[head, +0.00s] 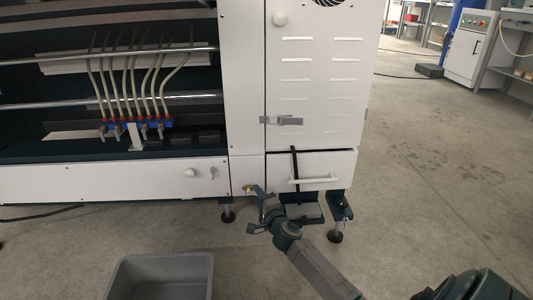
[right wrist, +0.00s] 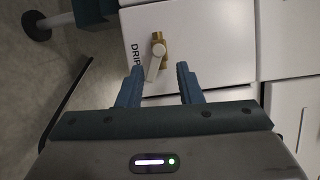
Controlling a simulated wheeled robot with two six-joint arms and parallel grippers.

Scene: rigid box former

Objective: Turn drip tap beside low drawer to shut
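The drip tap (right wrist: 158,45) is a small brass valve with a pale lever (right wrist: 153,66) on a white panel marked "DRIP" in the right wrist view. In the head view the tap (head: 248,188) is tiny, just left of the low drawer (head: 335,165). My right gripper (right wrist: 160,70) is open in the right wrist view, its blue fingers apart on either side of the lever's free end. I cannot tell whether they touch it. In the head view the right gripper (head: 259,200) is just below and beside the tap. My left gripper is not in view.
The drawer has a pale bar handle (head: 322,180). Machine feet (head: 227,215) stand near the gripper. A grey bin (head: 160,278) sits on the floor at lower left. Red-ended tubes (head: 130,120) fill the open bay at left.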

